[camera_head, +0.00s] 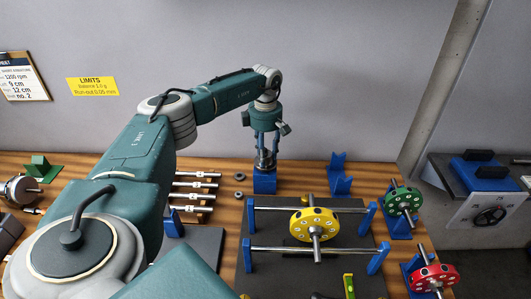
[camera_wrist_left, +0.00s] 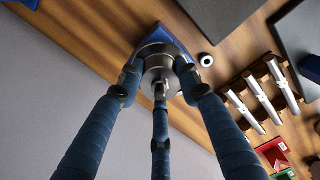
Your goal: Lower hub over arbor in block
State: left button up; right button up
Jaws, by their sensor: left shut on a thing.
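The hub (camera_head: 264,159) is a silver metal ring-like part in the fingers of my left gripper (camera_head: 264,152). In the left wrist view the fingers close around the hub (camera_wrist_left: 150,58), and a short shaft end, seemingly the arbor (camera_wrist_left: 160,88), shows at its middle. The blue block (camera_head: 264,183) stands on the table directly below the hub; part of the block (camera_wrist_left: 178,42) shows behind the hub in the left wrist view. Whether the hub touches the block is hard to tell, as fingers and hub cover the join. My right gripper is not in view.
Silver shafts lie on a wooden rack (camera_head: 192,197) to the left, with dark rings (camera_head: 239,177) between. A yellow rotor (camera_head: 314,224) sits on rails to the right. A blue V-stand (camera_head: 339,175), green rotor (camera_head: 403,201) and red rotor (camera_head: 433,277) stand further right.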

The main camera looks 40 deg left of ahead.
pick_arm(q)
jog(key=shift+f, duration=0.25)
jog(key=o, duration=1.4)
jog(key=shift+c, duration=0.2)
jog(key=shift+c, duration=0.4)
jog(key=shift+r, duration=0.25)
notch_tip(320, 180, up, 10)
jog(key=p, duration=0.7)
jog(key=shift+s+f, duration=0.1)
jog(key=shift+f, duration=0.05)
jog(key=shift+f, duration=0.15)
